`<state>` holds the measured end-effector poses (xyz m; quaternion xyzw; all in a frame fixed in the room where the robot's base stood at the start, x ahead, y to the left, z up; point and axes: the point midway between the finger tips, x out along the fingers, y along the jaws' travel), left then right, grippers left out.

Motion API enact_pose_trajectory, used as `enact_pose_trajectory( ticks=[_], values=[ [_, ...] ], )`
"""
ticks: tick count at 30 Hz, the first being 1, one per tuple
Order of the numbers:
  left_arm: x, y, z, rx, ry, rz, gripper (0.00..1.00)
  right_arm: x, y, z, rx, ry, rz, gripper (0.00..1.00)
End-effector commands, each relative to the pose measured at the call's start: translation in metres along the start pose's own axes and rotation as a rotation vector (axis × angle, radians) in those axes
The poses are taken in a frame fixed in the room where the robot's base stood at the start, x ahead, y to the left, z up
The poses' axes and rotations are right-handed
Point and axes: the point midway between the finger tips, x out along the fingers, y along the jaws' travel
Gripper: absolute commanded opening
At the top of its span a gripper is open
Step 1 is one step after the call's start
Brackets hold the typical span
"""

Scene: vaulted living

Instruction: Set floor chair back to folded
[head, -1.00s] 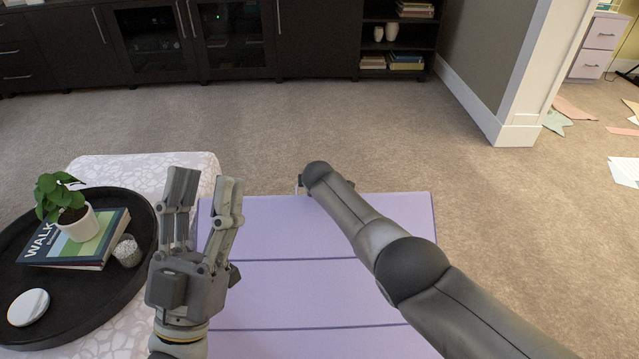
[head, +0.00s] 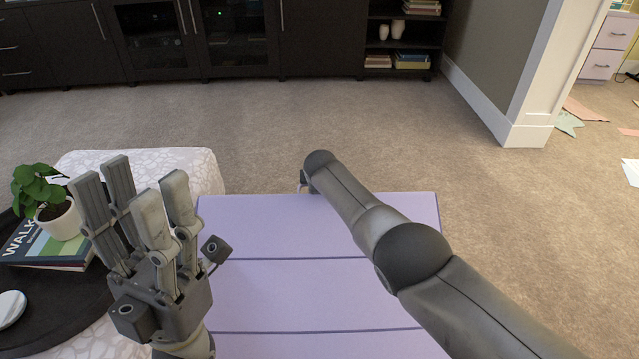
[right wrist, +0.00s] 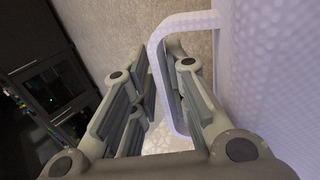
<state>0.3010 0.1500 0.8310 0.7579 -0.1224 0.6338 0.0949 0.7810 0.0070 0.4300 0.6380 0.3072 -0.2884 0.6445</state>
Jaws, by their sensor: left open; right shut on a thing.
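The floor chair (head: 300,230) shows in the head view as a lavender padded panel with cross seams, in the lower middle. In the right wrist view its pale, dotted surface (right wrist: 270,60) fills the right side. A pale loop-shaped handle (right wrist: 187,22) sticks out from it. My right gripper (right wrist: 160,72) is shut on this handle, with fingers on both sides of its outer bar. In the head view my right arm hides most of that gripper at the panel's far edge. My left gripper (head: 138,185) is open and empty, fingers up, left of the panel.
A white patterned ottoman (head: 190,165) stands left of the chair. It bears a dark round tray (head: 60,310) with a potted plant (head: 45,195), a book (head: 30,245) and a white disc. Dark cabinets line the back. Carpet beyond the chair is clear.

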Motion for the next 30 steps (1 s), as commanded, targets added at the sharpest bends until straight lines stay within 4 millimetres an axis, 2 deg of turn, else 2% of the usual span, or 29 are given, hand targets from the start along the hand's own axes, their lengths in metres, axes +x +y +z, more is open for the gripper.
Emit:
enact_pose_trajectory(
  ticks=[1,19,20,30],
  values=[
    [-0.0025,0.0002,-0.0011,-0.001,0.01,0.0,0.44,0.0076,-0.013,0.0017,0.0,-0.002,-0.016,0.0],
    [-0.0028,0.0007,-0.0058,-0.002,0.034,0.002,0.44,0.0079,-0.0138,0.0007,-0.001,0.0,-0.02,0.0],
    [-0.0028,0.0008,-0.0058,-0.002,0.035,0.002,0.44,0.0079,-0.0138,0.0008,-0.001,0.0,-0.021,0.19],
    [-0.0028,0.0002,-0.0049,-0.001,0.031,0.001,0.44,0.0067,-0.0148,0.0004,0.0,-0.001,-0.028,0.19]
  ],
)
